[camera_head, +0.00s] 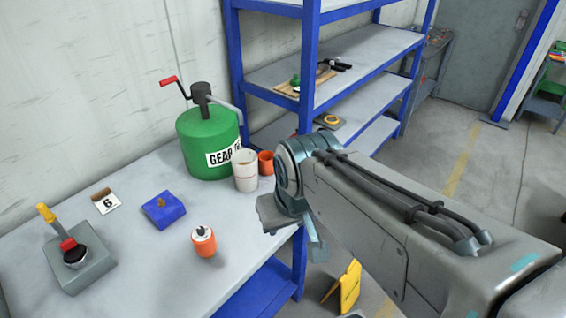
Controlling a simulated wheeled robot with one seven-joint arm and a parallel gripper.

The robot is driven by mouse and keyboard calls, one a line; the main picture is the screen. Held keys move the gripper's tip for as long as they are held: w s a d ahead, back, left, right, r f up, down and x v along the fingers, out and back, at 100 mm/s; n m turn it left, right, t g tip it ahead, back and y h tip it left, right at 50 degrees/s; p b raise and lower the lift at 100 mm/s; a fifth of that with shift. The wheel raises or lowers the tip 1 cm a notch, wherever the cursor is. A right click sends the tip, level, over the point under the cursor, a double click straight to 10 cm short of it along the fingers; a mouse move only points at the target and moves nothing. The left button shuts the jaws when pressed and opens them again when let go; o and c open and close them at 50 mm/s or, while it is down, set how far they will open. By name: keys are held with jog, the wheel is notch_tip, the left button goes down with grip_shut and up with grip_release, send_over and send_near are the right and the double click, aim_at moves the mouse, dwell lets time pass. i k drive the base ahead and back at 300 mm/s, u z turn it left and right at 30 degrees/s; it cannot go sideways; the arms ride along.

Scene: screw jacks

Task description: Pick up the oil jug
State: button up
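A white cylindrical vessel (245,170), which looks like the oil jug, stands upright on the workbench (130,225), just in front of a green gear-oil drum (207,141). The drum has a crank pump with a red handle and a curved grey spout that comes down near the white vessel. My arm reaches in from the right, and my gripper (314,242) hangs at the bench's right edge, to the right of the vessel and apart from it. The fingers are mostly hidden behind the wrist, so their opening does not show. I see nothing held.
An orange cup (266,162) stands close to the vessel's right. An orange bottle (203,241), a blue block (164,209), a number 6 card (105,201) and a grey device (80,262) with a yellow-tipped lever are on the bench. A blue-framed shelf (312,60) rises behind. A yellow sign (348,286) stands on the floor.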

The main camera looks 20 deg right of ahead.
aim_at(245, 167)
jog(key=u, duration=2.85)
jog(key=k, duration=1.45)
jog(key=z, duration=2.25)
jog(key=i, duration=0.5)
jog(key=z, duration=0.05)
